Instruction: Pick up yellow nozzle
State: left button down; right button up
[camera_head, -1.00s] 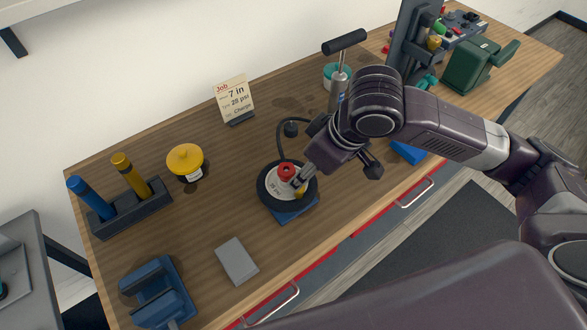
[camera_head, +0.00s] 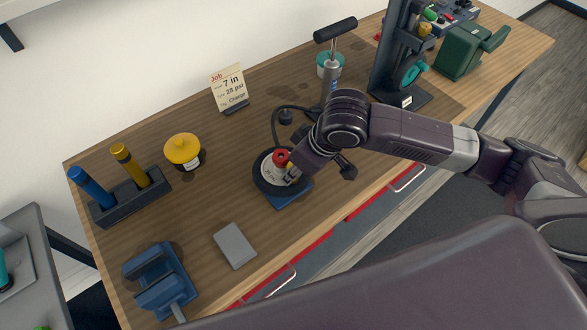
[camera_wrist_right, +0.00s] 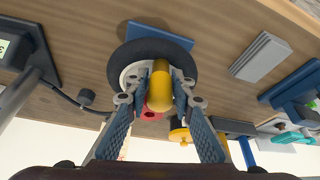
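The yellow nozzle (camera_wrist_right: 160,90) shows in the right wrist view, standing over a small black wheel (camera_wrist_right: 190,66). My right gripper (camera_wrist_right: 160,82) has one finger on each side of it, and the fingertips look closed against its sides. In the head view the wheel (camera_head: 262,180) sits on a blue base, with a red part (camera_head: 281,156) on its hub. There my right gripper (camera_head: 291,175) is at the wheel's right side, and the nozzle is mostly hidden by the hand. My left gripper is not in view.
A pump (camera_head: 332,85) stands behind the wheel, its hose running to it. A yellow-lidded pot (camera_head: 183,150), job card (camera_head: 230,88), tool holder (camera_head: 133,197), grey block (camera_head: 234,246) and blue vise (camera_head: 158,281) stand around. The wood between the wheel and the pot is clear.

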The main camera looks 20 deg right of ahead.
grip_shut()
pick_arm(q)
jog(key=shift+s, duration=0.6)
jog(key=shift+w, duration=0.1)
